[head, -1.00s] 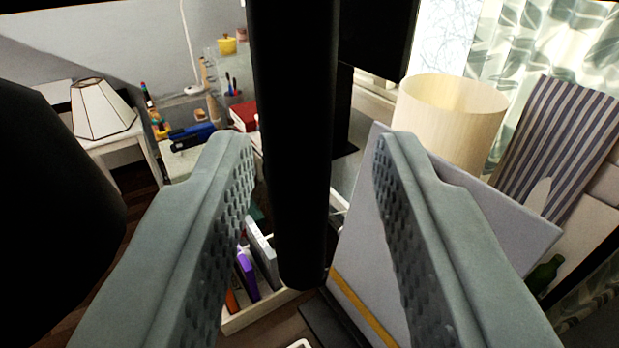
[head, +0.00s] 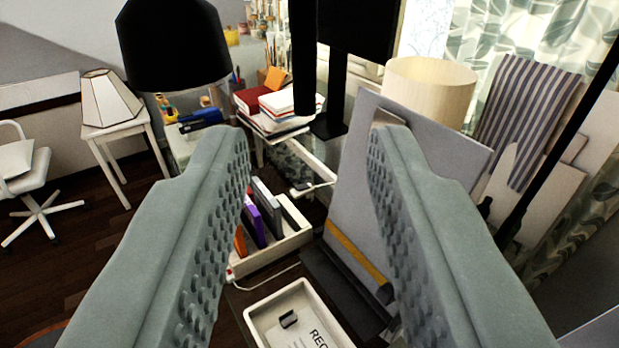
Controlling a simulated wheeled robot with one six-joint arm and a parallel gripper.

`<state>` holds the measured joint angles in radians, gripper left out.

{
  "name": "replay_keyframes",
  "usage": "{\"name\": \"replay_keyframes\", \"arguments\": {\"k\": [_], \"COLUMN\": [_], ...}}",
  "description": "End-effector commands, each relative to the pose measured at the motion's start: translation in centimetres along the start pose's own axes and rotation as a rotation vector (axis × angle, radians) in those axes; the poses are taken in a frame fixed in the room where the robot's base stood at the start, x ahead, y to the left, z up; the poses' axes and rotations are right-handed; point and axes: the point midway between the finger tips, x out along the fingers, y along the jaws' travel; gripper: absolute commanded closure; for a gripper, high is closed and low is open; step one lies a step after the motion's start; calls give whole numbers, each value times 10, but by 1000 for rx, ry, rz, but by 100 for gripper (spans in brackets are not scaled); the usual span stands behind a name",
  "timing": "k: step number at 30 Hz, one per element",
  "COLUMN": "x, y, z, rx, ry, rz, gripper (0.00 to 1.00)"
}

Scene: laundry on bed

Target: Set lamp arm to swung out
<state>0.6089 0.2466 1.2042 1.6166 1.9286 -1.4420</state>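A black lamp shade (head: 172,50) hangs at the upper left of the head view. A black upright bar (head: 303,60) comes down from the top edge near the middle; it looks like part of the lamp, but any join to the shade is outside the picture. I cannot tell the arm's angle. My gripper (head: 310,140) is open, its two grey ridged fingers wide apart on either side of the view. Nothing is between the fingertips. The bar's lower end shows beyond and above the fingertips, apart from them.
A black monitor (head: 358,28) stands behind the bar. A grey board (head: 400,150) leans at right before a cream drum shade (head: 432,88). Below are a file box (head: 272,252) and a white tray (head: 262,322). Books (head: 275,110) are stacked behind. A thin black pole (head: 560,140) crosses at right.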

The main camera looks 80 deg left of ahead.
Motion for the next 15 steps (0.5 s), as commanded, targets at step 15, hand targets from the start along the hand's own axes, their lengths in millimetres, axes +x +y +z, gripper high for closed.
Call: {"name": "replay_keyframes", "arguments": {"k": [15], "x": [-56], "y": [0], "z": [0], "rx": [0], "ry": [-1], "rz": [1], "gripper": [66]}}
